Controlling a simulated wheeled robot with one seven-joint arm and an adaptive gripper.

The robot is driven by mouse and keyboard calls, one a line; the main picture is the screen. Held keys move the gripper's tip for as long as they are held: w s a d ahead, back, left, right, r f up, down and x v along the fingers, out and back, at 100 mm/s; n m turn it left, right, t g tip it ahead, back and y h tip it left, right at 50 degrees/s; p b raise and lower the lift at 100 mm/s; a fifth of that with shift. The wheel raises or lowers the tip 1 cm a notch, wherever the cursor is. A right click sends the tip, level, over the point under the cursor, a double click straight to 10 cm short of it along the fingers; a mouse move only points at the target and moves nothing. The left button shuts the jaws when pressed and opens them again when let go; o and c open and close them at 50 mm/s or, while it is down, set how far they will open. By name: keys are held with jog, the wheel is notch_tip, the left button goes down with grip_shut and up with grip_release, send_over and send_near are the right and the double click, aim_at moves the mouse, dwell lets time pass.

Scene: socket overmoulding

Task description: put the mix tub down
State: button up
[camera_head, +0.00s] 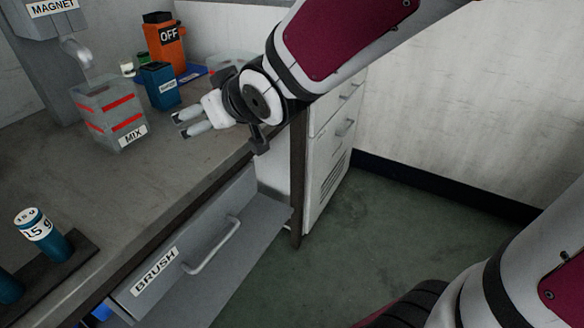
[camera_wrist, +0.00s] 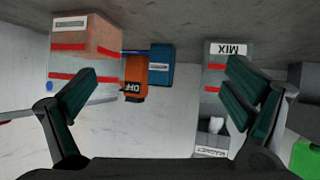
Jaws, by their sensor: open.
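The mix tub (camera_head: 112,117) is a see-through box with red bands and a MIX label. It stands upright on the grey bench (camera_head: 190,170), in front of the magnet unit's spout. My gripper (camera_head: 183,125) is open and empty, to the right of the tub and apart from it, with its fingers pointing left. In the wrist view, which is upside down, the mix tub (camera_wrist: 214,78) shows beyond my right-hand finger, which covers part of it. The two fingers are spread wide with nothing between them.
The magnet unit (camera_head: 47,40) stands behind the tub. A blue box (camera_head: 160,88) and an orange OFF box (camera_head: 165,42) stand near it. Another red-banded container (camera_wrist: 85,50) shows in the wrist view. The BRUSH drawer (camera_head: 200,250) sticks out below the bench. The front bench top is mostly clear.

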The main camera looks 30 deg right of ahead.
jog(key=s+d+f+m+g+h, duration=0.1)
jog(key=s+d+g+h, duration=0.2)
jog(key=s, duration=0.4)
jog(key=s+d+f+m+g, duration=0.2)
jog(key=s+d, duration=0.3)
jog(key=s, duration=0.3)
jog(key=s+g, duration=0.6)
jog(key=s, duration=1.3)
jog(key=shift+s+d+m+y, duration=0.25)
jog(key=shift+d+m+y, duration=0.05)
jog(key=shift+d+m, duration=0.1)
jog(key=shift+f, duration=0.1)
notch_tip(320, 180, up, 29)
jog(key=t+p, duration=0.3)
jog(key=p, duration=2.4)
jog(key=shift+d+f+t, duration=0.15)
jog(key=shift+d+t, duration=0.15)
